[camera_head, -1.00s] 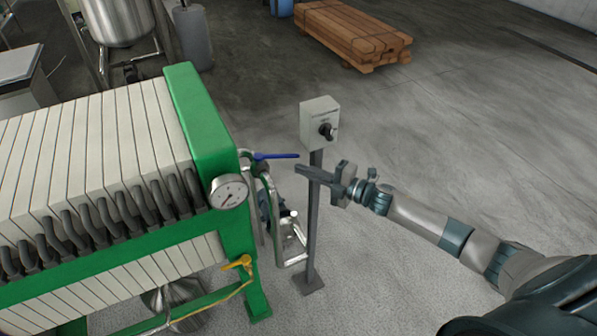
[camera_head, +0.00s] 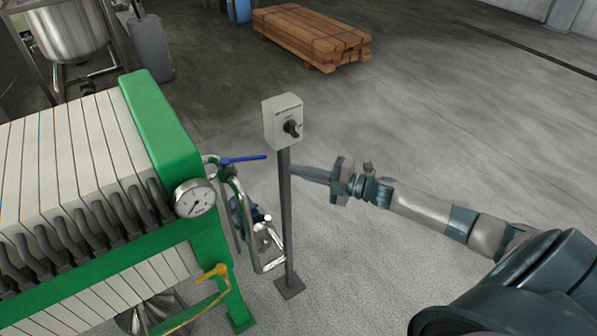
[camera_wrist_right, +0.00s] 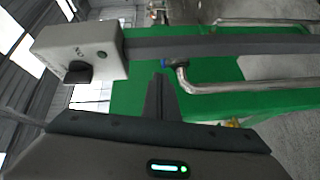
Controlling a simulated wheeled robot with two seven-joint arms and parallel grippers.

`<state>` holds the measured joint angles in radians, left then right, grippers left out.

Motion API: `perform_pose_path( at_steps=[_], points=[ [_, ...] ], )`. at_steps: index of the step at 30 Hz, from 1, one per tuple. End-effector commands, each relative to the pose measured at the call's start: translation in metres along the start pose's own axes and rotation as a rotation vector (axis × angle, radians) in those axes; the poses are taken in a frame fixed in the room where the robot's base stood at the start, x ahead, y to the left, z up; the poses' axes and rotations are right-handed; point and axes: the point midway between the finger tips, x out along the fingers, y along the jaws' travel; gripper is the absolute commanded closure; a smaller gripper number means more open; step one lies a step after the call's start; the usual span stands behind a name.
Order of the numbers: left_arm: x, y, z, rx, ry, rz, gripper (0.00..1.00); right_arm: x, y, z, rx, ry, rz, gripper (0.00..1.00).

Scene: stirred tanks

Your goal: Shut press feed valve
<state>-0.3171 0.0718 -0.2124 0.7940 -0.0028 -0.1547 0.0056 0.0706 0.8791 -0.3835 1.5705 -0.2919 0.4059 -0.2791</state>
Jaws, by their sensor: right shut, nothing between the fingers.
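The filter press (camera_head: 155,120) has a green frame and pale plates at the left of the head view. A blue valve lever (camera_head: 243,159) sticks out to the right from the pipework at its end; in the wrist view its blue end (camera_wrist_right: 166,63) shows just beyond my fingertips. A yellow-handled valve (camera_head: 213,272) sits lower on the frame. I cannot tell from labels which one is the press feed valve. My right gripper (camera_head: 294,170) is shut and empty, its fingertips close to the grey post, right of the blue lever and apart from it. My left gripper is out of view.
A grey switch box (camera_head: 283,121) with a black knob stands on a thin post (camera_head: 286,220) between my right gripper and the blue lever. A pressure gauge (camera_head: 194,198) is on the frame. Stacked timber (camera_head: 312,35) lies behind. The floor at right is clear.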

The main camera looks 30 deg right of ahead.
Motion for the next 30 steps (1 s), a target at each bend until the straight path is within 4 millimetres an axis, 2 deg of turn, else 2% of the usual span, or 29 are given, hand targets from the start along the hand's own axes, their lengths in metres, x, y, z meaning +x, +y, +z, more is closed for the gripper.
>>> perform_pose_path(
  at_steps=[6,11,16,21,25,30],
  points=[
    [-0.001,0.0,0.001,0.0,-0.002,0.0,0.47,0.003,-0.002,-0.003,-0.001,-0.005,0.003,1.0],
    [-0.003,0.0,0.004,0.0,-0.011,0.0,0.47,0.018,-0.011,-0.016,-0.014,-0.039,0.013,1.0],
    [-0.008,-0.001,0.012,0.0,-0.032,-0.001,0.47,0.046,-0.025,-0.041,-0.046,-0.126,0.034,1.0],
    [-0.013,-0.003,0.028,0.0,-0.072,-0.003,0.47,0.076,-0.032,-0.07,-0.082,-0.263,0.056,1.0],
    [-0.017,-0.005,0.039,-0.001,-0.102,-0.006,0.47,0.092,-0.03,-0.089,-0.102,-0.387,0.067,1.0],
    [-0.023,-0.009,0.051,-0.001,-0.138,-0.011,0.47,0.1,-0.023,-0.11,-0.109,-0.569,0.064,1.0]
  ],
)
